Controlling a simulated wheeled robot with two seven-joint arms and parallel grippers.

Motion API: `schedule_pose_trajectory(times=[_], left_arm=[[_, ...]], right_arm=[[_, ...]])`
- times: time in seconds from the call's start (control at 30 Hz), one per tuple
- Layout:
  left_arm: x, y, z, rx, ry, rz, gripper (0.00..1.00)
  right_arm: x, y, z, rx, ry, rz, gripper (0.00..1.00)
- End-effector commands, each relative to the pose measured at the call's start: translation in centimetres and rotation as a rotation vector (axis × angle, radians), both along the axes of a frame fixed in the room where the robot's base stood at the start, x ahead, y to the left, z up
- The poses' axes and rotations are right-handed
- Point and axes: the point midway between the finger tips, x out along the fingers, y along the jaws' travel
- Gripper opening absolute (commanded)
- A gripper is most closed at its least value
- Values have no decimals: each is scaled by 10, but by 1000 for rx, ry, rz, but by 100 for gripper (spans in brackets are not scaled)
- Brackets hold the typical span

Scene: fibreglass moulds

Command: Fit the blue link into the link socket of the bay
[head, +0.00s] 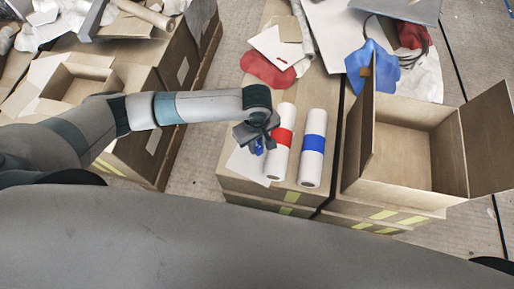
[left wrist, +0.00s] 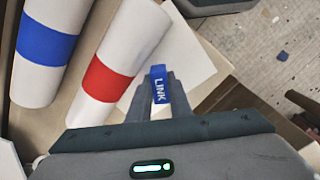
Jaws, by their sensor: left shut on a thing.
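The blue link (left wrist: 160,86) is a small blue piece with "LINK" in white letters. It is held between the fingers of my left gripper (left wrist: 157,103), which is shut on it. In the head view my left gripper (head: 259,143) hangs over the left front part of the middle cardboard surface, beside the red-banded roll. A bit of the blue link (head: 259,149) shows below the fingers there. I cannot make out the bay or its link socket in either view. My right gripper is not in view.
A red-banded white roll (head: 280,155) and a blue-banded roll (head: 312,160) stand or lie just right of the gripper. A white sheet (head: 247,166) lies under it. An open cardboard box (head: 405,188) is at right. Red cloth (head: 266,68) and blue cloth (head: 373,62) lie farther back.

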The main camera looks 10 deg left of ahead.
Motion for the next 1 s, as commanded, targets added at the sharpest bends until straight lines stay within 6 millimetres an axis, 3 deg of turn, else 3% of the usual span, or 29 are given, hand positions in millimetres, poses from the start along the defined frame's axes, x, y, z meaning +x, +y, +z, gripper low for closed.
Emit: schedule_pose_trajectory(times=[0.27, 0.6, 1.0], left_arm=[[0, 0, -3, 1, 1, 0, 0], [-1, 0, -36, -1, 1, -2, 0], [-1, 0, -39, 0, 0, -1, 0]], right_arm=[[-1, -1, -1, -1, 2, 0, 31], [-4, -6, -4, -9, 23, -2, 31], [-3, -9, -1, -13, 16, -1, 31]])
